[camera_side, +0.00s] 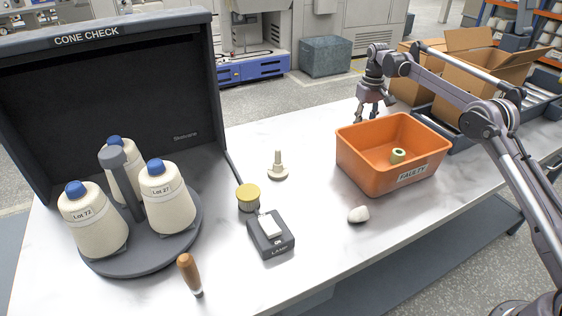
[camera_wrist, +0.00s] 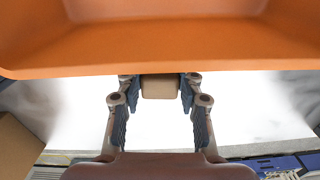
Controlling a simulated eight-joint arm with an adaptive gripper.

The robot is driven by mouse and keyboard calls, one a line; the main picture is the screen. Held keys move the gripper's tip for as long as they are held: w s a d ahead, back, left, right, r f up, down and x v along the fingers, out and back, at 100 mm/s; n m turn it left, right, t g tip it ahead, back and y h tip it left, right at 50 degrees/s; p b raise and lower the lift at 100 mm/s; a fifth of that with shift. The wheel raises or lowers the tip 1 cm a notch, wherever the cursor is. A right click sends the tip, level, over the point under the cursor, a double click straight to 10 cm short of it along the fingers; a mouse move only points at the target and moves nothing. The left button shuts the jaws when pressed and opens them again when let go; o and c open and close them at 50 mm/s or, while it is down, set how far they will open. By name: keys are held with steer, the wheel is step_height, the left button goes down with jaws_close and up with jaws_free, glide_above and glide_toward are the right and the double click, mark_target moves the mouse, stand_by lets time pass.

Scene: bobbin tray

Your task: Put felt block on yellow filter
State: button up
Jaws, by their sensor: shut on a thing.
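My gripper (camera_side: 372,108) is behind the orange bin in the side view, pointing down. In the wrist view my gripper (camera_wrist: 160,90) is shut on a small tan block, the felt block (camera_wrist: 160,86), which sits between the two fingertips. I cannot make out the block in the side view. The yellow filter (camera_side: 248,196), a short cylinder with a yellow top, stands on the white table left of the bin, well away from my gripper. Nothing lies on its top.
The orange bin (camera_side: 364,173) labelled FAULTY holds a green-ended bobbin (camera_side: 397,156); its wall (camera_wrist: 160,50) also looms in the wrist view. Near the filter are a small dark device (camera_side: 271,240), a cream spindle (camera_side: 278,168) and a wooden-handled tool (camera_side: 188,271). A white lump (camera_side: 358,214) lies before the bin.

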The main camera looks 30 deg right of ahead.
steer(key=s+a+r+n, duration=0.1)
steer(key=a+r+n, duration=0.5)
steer(key=a+r, duration=0.4)
steer(key=s+a+m, duration=0.1)
steer(key=s+m, duration=0.1)
steer(key=s, duration=0.4)
steer(key=s+a+m, duration=0.2)
steer(key=s+m, duration=0.1)
steer(key=s, duration=0.4)
steer(key=s+a+f+m, duration=0.1)
steer(key=s+m, duration=0.2)
steer(key=s, duration=0.3)
steer(key=shift+s+a, duration=0.15)
steer(key=shift+a, duration=0.3)
steer(key=w+a+r+n, duration=0.2)
steer(key=w+a, duration=0.4)
steer(key=a, duration=0.2)
steer(key=n, duration=0.1)
glide_above(249, 193)
steer(key=f, duration=0.5)
steer(key=shift+s+d, duration=0.1)
steer(key=shift+d, duration=0.3)
steer(key=shift+a+f, duration=0.25)
steer(key=shift+a, duration=0.15)
steer(key=shift+f, duration=1.95)
